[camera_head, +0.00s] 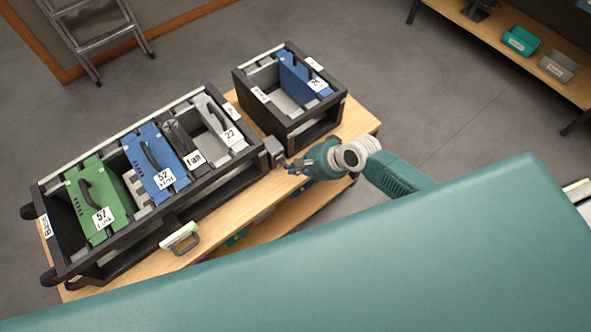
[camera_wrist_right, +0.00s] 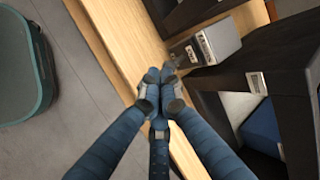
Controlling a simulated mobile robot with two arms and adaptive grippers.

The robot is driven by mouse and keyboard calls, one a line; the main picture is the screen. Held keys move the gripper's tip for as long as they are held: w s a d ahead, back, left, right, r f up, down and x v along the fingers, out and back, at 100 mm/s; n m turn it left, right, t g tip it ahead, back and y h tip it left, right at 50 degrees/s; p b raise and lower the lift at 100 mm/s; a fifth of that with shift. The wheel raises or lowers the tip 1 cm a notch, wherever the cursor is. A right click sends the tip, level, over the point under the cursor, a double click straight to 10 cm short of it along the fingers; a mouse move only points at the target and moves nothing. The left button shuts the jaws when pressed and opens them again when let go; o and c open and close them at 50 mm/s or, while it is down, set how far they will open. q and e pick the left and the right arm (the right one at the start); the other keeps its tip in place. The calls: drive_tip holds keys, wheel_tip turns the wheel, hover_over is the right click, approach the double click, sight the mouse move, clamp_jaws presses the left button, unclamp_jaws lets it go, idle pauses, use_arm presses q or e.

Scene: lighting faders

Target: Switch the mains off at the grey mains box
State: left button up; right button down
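The grey mains box (camera_head: 274,148) is a small block on the wooden table, between the long rack and the short rack. My right gripper (camera_head: 288,165) is right by the front of the box. In the wrist view its blue fingers (camera_wrist_right: 163,82) are drawn together at the tips, just left of the box. I see nothing clearly between them, and cannot tell whether they touch the box. My left gripper is not in view.
The long black rack (camera_head: 215,165) holds green, blue and grey modules. The short black rack (camera_head: 318,125) holds a blue module. A white-and-grey handled item (camera_head: 180,238) is at the table's front edge. A shelf (camera_head: 535,62) with bins stands at the upper right. A ladder (camera_head: 92,40) is upper left.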

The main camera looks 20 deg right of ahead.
sight(297, 182)
drive_tip(key=f+b, duration=0.1)
drive_tip(key=s+f+t+b, duration=0.1)
drive_tip(key=shift+d+f+y+b, duration=0.1)
drive_tip(key=shift+y+b, duration=0.2)
drive_tip(key=shift+y, duration=0.1)
drive_tip(key=t+b, duration=0.1)
drive_tip(key=f+t+b, duration=0.1)
drive_tip(key=b, duration=0.1)
drive_tip(key=y+b, duration=0.1)
drive_tip(key=b, duration=0.1)
drive_tip(key=shift+w+f+n+t, duration=0.2)
drive_tip(key=shift+f+n+t, duration=0.1)
drive_tip(key=shift+t, duration=0.1)
drive_tip(key=shift+f+b, duration=0.2)
drive_tip(key=shift+b, duration=0.15)
drive_tip(key=shift+r, duration=0.15)
drive_tip(key=shift+r+p, duration=0.75)
drive_tip(key=shift+p, duration=0.2)
